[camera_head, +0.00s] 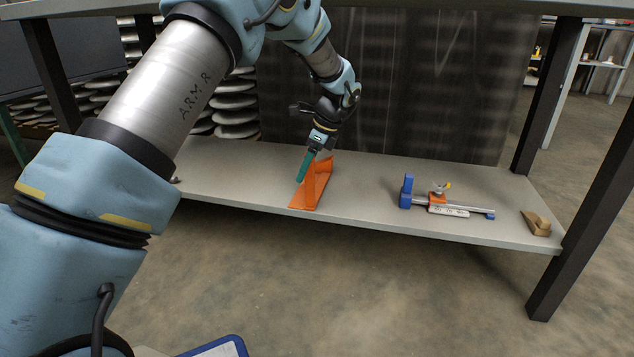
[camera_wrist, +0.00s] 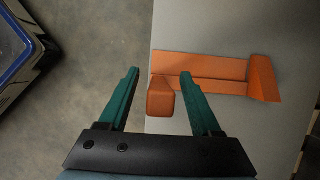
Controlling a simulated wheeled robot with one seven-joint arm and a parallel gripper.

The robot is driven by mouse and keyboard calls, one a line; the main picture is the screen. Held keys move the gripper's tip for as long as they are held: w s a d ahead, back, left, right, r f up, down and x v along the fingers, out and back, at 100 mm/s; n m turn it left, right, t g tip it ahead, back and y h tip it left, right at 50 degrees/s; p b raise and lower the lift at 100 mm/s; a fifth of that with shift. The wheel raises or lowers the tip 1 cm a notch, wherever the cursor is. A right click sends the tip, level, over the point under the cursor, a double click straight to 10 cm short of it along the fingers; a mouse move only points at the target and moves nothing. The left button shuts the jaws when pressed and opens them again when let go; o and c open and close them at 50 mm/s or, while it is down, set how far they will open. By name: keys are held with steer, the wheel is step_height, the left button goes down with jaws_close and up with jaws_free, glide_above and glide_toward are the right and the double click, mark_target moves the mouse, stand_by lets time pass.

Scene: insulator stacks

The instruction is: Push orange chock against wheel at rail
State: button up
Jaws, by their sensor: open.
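The orange chock (camera_head: 312,190) rests on the grey lower shelf, near its front edge. It has a flat base and a raised upright part. In the wrist view the chock (camera_wrist: 220,66) shows as a long orange strip with a block at its right end and a smaller block near its left end. My gripper (camera_head: 301,180) points down at the chock. In the wrist view my gripper (camera_wrist: 160,74) is open, its teal fingers on either side of the smaller block. I cannot tell whether they touch it. I can make out no wheel or rail.
The shelf (camera_head: 240,185) also bears a blue and orange clamp (camera_head: 440,200) right of the chock and a wooden block (camera_head: 536,223) at the right end. Dark table legs (camera_head: 590,200) stand at the corners. Shelf between chock and clamp is clear.

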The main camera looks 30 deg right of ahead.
mark_target(307, 197)
steer(key=b+x, duration=0.1)
steer(key=x, duration=0.2)
steer(key=shift+f, duration=0.15)
jaws_close()
stand_by(0.3)
stand_by(0.8)
